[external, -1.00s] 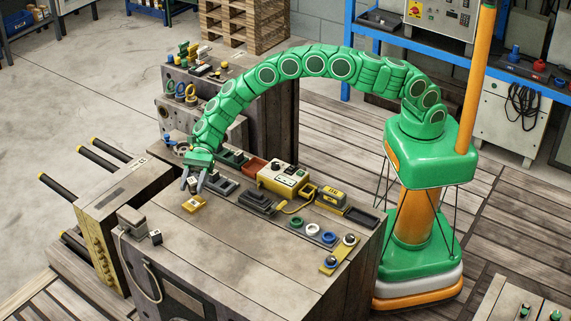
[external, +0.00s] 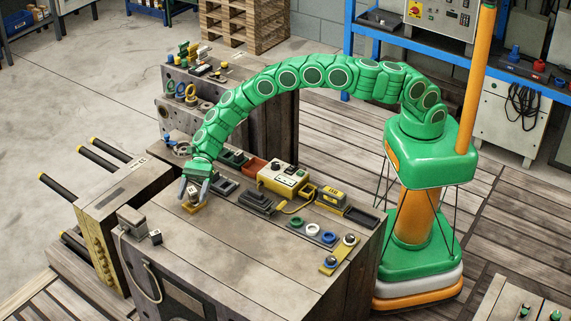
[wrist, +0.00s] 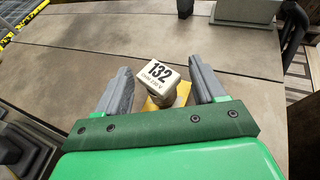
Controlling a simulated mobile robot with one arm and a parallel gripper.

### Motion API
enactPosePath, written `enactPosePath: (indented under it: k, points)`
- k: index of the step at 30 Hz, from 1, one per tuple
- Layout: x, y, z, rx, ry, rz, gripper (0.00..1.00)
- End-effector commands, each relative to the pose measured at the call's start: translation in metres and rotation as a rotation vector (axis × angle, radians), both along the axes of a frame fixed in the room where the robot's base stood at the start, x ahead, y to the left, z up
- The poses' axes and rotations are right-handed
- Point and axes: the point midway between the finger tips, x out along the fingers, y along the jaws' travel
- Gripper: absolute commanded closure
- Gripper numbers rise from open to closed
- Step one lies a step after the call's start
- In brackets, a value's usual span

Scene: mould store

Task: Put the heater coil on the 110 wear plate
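My gripper (external: 195,188) is open, pointing down over a small yellow piece (external: 200,207) on the bench top. In the wrist view, a pale block marked 132 (wrist: 159,76) on a stem above a yellow base (wrist: 152,104) stands between the two grey fingers (wrist: 160,62). I see gaps on both sides of it; the fingers do not appear to grip it. A yellow block with a dark label (external: 331,196) stands right of the yellow control box; its digits are too small to read surely. I cannot tell which thing is the heater coil or the 110 wear plate.
The bench's near middle is clear.

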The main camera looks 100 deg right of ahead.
Motion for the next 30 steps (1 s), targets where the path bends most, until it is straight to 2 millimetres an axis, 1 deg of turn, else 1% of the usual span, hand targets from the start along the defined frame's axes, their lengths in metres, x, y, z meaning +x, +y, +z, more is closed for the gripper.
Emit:
enactPosePath:
  k: [11, 13, 17, 24, 30]
  points:
    - [0.000, 0.000, 0.002, 0.000, 0.000, 0.000, 0.26]
    - [-0.001, -0.004, 0.005, 0.000, 0.000, -0.001, 0.26]
    - [-0.006, -0.018, 0.011, 0.001, -0.001, -0.002, 0.26]
    - [-0.022, -0.056, 0.029, 0.003, -0.001, -0.002, 0.26]
    - [-0.034, -0.084, 0.040, 0.001, 0.000, -0.002, 0.26]
